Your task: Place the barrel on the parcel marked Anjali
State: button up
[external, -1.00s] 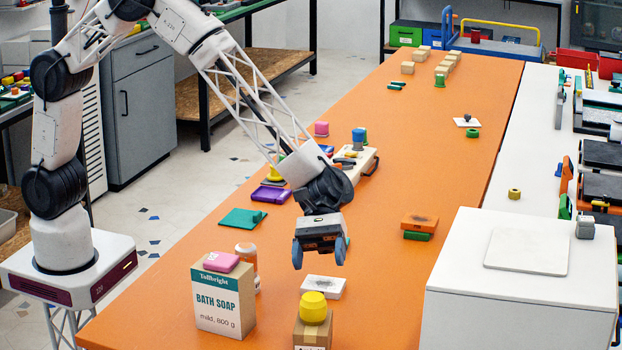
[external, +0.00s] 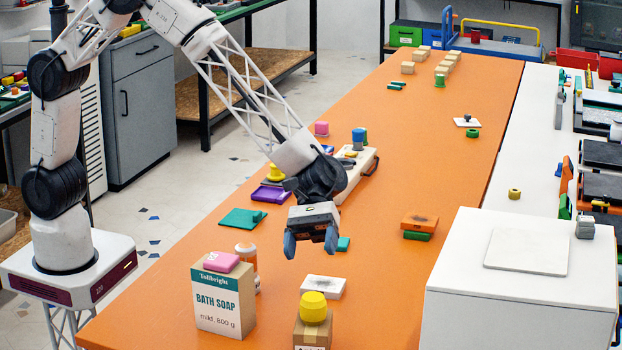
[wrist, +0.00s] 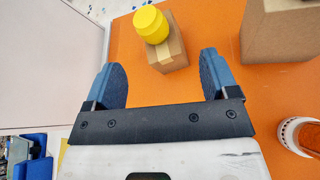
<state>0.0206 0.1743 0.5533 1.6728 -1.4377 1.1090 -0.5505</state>
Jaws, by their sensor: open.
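A yellow barrel (external: 314,307) stands upright on a small brown cardboard parcel (external: 313,335) at the near edge of the external view. In the wrist view the barrel (wrist: 151,25) and its parcel (wrist: 168,52) lie just beyond my fingers. My gripper (external: 310,243) is open and empty, above the orange table, behind the barrel and higher than it. The wrist view also shows its spread fingers (wrist: 163,82) apart from the barrel. Several small parcels (external: 441,71) stand far back on the table. No name is readable on any parcel, so I cannot tell which is marked Anjali.
A bath soap box (external: 224,300) with a pink block on top stands left of the barrel, beside an orange-and-white bottle (external: 247,254). A white block (external: 323,287) lies just behind the barrel. A white printer-like case (external: 520,285) stands at right.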

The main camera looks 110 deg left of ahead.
jog(key=s+a+r+m+g+y, duration=0.1)
jog(key=s+a+r+m+y, duration=0.15)
jog(key=s+r, duration=0.45)
jog(key=s+a+r+m+y, duration=0.1)
jog(key=s+a+r+m, duration=0.2)
jog(key=s, duration=0.7)
jog(key=s+a+r+m+g+y, duration=0.15)
jog(key=s+r+m, duration=0.25)
jog(key=s, duration=0.5)
jog(key=s+a+r+m+t+y, duration=0.1)
jog(key=s+a+m+y, duration=0.3)
jog(key=s, duration=0.9)
jog(key=s+a+r+m+t+y, duration=0.1)
jog(key=s+a+m+y, duration=0.3)
jog(key=s, duration=0.8)
jog(key=shift+s+a, duration=0.35)
jog(key=shift+a, duration=0.65)
